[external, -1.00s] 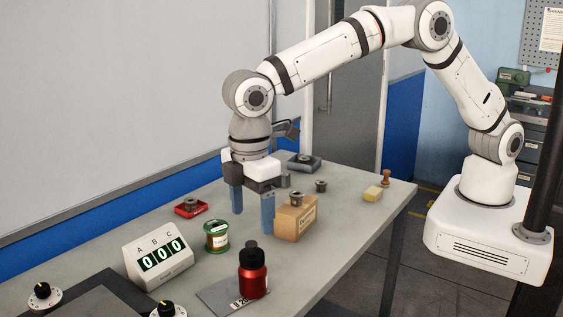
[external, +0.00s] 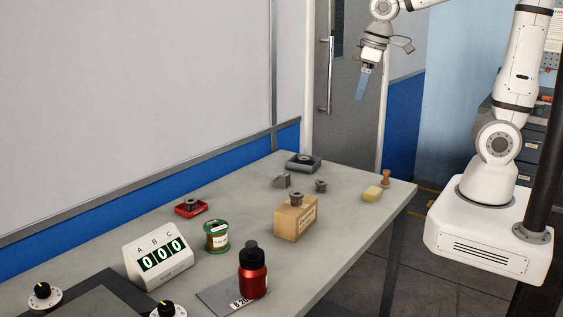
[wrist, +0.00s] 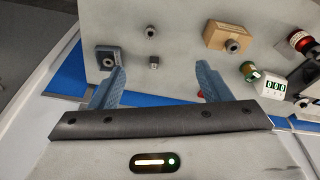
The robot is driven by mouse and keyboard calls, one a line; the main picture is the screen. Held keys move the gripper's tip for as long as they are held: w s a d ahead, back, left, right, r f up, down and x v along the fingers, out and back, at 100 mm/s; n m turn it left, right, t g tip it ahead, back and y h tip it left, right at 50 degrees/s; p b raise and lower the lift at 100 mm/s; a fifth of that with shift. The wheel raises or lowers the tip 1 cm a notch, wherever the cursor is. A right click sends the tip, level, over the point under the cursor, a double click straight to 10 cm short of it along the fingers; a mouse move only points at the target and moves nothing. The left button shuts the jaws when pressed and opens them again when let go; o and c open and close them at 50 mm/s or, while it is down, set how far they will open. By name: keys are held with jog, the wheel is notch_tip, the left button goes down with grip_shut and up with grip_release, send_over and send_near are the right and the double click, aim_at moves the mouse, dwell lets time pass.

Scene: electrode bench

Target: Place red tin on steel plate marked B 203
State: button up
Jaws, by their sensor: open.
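The red tin (external: 253,274) with a black cap stands upright on the steel plate (external: 217,298) at the front of the bench. The plate's label is partly covered by the tin; "B 20" can be read. In the wrist view the red tin (wrist: 302,42) shows at the right edge. My gripper (external: 361,86) is raised in the air near the door, well away from the tin and beyond the far end of the bench. In the wrist view my gripper (wrist: 160,80) has its blue fingers wide apart with nothing between them.
A cardboard box (external: 295,218), green tin (external: 216,236) and counter display (external: 158,256) stand mid-bench. A red tray (external: 191,208), grey fixture (external: 304,163), yellow block (external: 372,194) and wooden stamp (external: 386,178) lie farther back. Dials are at the front left.

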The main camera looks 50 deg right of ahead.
jog(key=s+d+f+m+t, duration=0.1)
jog(key=s+d+f+m, duration=0.2)
jog(key=s+d, duration=0.6)
jog(key=shift+s+d+f+m+h, duration=0.15)
jog(key=shift+s+d+m+h, duration=0.25)
jog(key=shift+s+m, duration=0.25)
